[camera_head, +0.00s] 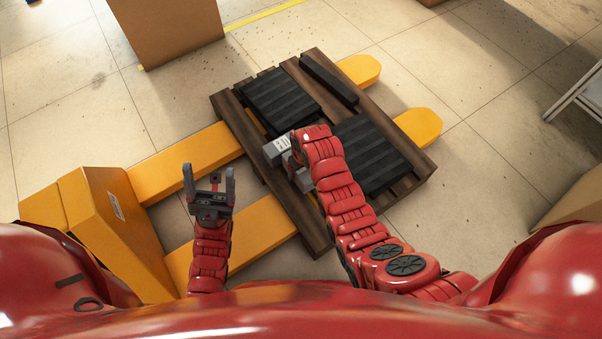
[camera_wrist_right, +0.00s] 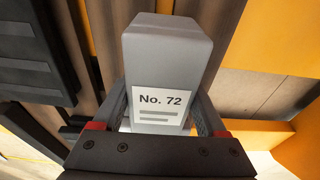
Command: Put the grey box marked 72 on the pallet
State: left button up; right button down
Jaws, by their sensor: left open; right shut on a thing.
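The grey box marked "No. 72" (camera_wrist_right: 168,62) fills the middle of the right wrist view, with a white label on its face. My right gripper (camera_wrist_right: 165,115) is shut on it, one finger on each side. In the head view the box (camera_head: 274,150) shows in part at the pallet's left side, partly hidden by my right arm. The wooden pallet (camera_head: 246,147) lies across the yellow forks. The box is over the pallet's left edge area; I cannot tell whether it touches the boards. My left gripper (camera_head: 210,184) is open and empty, left of the pallet.
Black ribbed blocks (camera_head: 281,100) and (camera_head: 375,155) and a black bar (camera_head: 329,80) lie on the pallet. The yellow pallet truck (camera_head: 115,225) stands at the left. A large cardboard box (camera_head: 168,28) stands behind. The tiled floor at the upper right is mostly clear.

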notch_tip(320, 180, down, 3)
jog(key=shift+r+b, duration=0.1)
jog(key=shift+b, duration=0.4)
grip_release()
